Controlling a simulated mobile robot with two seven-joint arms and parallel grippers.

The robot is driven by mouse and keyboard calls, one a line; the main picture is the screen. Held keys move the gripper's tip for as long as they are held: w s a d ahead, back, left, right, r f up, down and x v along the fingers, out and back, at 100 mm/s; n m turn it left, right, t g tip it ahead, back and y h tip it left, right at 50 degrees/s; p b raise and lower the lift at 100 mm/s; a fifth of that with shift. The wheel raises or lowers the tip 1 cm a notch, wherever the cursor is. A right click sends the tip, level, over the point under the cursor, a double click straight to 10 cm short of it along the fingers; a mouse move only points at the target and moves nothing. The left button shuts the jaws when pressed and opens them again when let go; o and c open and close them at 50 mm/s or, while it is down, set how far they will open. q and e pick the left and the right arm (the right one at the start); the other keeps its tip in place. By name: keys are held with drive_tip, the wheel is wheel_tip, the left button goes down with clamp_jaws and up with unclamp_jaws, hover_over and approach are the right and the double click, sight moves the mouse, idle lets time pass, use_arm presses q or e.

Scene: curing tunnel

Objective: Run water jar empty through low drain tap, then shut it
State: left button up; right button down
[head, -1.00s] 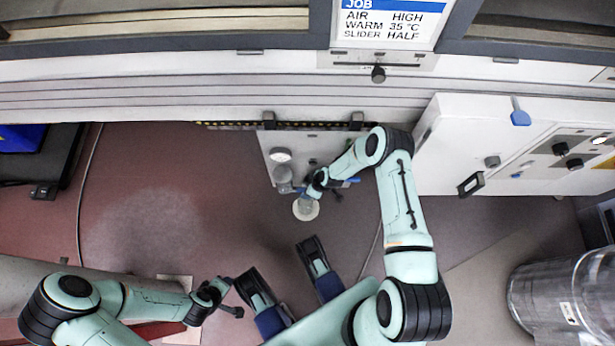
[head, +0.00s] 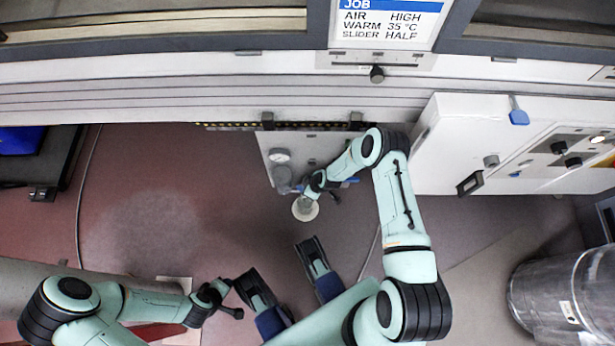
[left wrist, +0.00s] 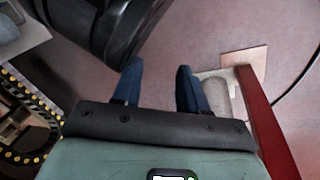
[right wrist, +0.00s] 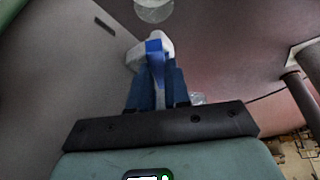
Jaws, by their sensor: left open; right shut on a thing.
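A pale panel (head: 268,148) hangs below the machine and carries a round gauge (head: 281,156). A greyish clear jar (head: 282,180) sits under the gauge; its water level is too small to read. My right gripper (right wrist: 160,74) is shut on a small blue tap lever (right wrist: 155,46) in front of a white fitting (right wrist: 136,55). In the head view the right hand is beside the jar and hides the tap. A clear cup with a pale round base (head: 305,210) shows just below that hand. My left gripper (left wrist: 157,76) is open and empty, low at the left.
A white cabinet (head: 450,150) with knobs and a blue handle (head: 519,117) stands at the right. A cable (head: 88,180) runs down the left floor. The reddish floor (head: 180,210) left of the panel is clear.

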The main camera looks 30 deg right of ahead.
drive_tip(key=m, duration=0.1)
drive_tip(key=m+h+p, duration=0.1)
drive_tip(key=m, duration=0.1)
drive_tip(key=shift+a+m+t, duration=0.2)
drive_tip(key=shift+m+t, duration=0.1)
drive_tip(key=shift+t, duration=0.1)
drive_tip(key=shift+s+m+h, duration=0.1)
drive_tip(key=shift+m+h, duration=0.4)
drive_tip(key=shift+m, duration=0.5)
drive_tip(key=shift+a+m+h, duration=0.15)
drive_tip(key=shift+m+h, duration=0.25)
drive_tip(key=shift+m, duration=0.5)
drive_tip(key=m+h, duration=0.1)
drive_tip(key=m, duration=0.1)
drive_tip(key=shift+m, duration=0.3)
use_arm(q)
drive_tip(key=shift+s+f+b, duration=0.55)
drive_tip(key=shift+s+b, duration=0.05)
drive_tip(key=shift+b, duration=0.25)
use_arm(e)
drive_tip(key=shift+a+m+g+h, duration=0.1)
drive_tip(key=shift+m+g+h, duration=0.4)
drive_tip(key=shift+m, duration=1.4)
drive_tip(key=c, duration=0.8)
unclamp_jaws()
